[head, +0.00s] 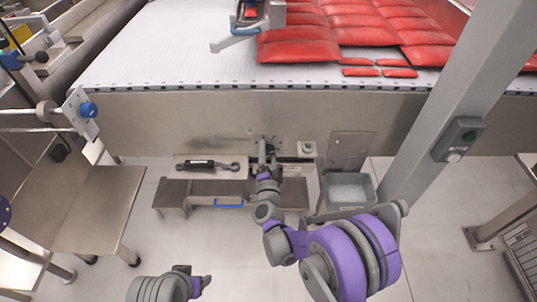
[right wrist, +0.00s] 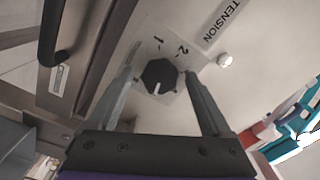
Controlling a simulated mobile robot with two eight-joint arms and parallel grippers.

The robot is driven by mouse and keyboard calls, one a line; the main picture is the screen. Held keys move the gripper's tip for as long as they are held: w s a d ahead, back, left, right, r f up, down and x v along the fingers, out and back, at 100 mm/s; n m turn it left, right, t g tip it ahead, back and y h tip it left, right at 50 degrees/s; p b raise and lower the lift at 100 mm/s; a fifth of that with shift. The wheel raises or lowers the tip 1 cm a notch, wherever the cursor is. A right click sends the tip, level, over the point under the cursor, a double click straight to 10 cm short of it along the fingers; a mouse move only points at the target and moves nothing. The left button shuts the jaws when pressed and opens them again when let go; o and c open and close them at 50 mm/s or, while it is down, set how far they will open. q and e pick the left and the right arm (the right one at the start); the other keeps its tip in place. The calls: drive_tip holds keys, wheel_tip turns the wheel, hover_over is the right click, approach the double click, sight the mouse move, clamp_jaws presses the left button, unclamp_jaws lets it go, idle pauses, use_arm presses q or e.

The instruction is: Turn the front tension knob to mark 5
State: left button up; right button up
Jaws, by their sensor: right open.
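The tension knob (right wrist: 159,76) is black and faceted, with a white pointer line directed toward the lower edge of the right wrist view. It sits on a light plate showing the marks 1 and 2; mark 5 cannot be made out. A TENSION label (right wrist: 222,20) is beside the plate. My right gripper (right wrist: 163,66) is open, with one finger on each side of the knob; contact cannot be told. In the head view my right gripper (head: 265,152) is at the machine's front panel and hides the knob. My left gripper (head: 196,284) is low in the head view, away from the panel.
The conveyor (head: 180,45) carries red packs (head: 300,45) above the panel (head: 210,115). A turnbuckle tool (head: 208,165) lies left of my right gripper, above a low step (head: 180,192). A grey bin (head: 348,207) and a post (head: 450,100) with a switch box stand right.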

use_arm(q)
drive_tip(key=shift+s+r+p, duration=0.1)
drive_tip(key=shift+r+p, duration=0.4)
drive_tip(key=shift+r, duration=0.05)
use_arm(e)
drive_tip(key=s, duration=1.1)
drive_tip(key=shift+w, duration=0.1)
drive_tip(key=s+d+r+n+g+y, duration=0.2)
drive_tip(key=s+r+n+g+y, duration=0.15)
drive_tip(key=r+n+y, duration=0.35)
drive_tip(key=s+d+f+n+g+h, duration=0.25)
drive_tip(key=s+d, duration=0.25)
drive_tip(key=s, duration=0.3)
drive_tip(key=s+d+f+n+g+h, duration=0.1)
drive_tip(key=s+d+f+g+h, duration=0.1)
drive_tip(key=s+d+g, duration=0.5)
drive_tip(key=s+d+f+n+g+h, duration=0.1)
drive_tip(key=s+d+f+n+h, duration=0.2)
drive_tip(key=s, duration=0.7)
use_arm(q)
wheel_tip(320, 180, up, 25)
drive_tip(key=w+t+p, duration=0.1)
drive_tip(key=p, duration=2.1)
drive_tip(key=shift+w+r, duration=0.15)
drive_tip(key=shift+r, duration=0.05)
use_arm(e)
wheel_tip(320, 180, up, 27)
drive_tip(key=w+m+t, duration=0.1)
drive_tip(key=shift+w+d, duration=0.3)
drive_tip(key=shift+w, duration=0.05)
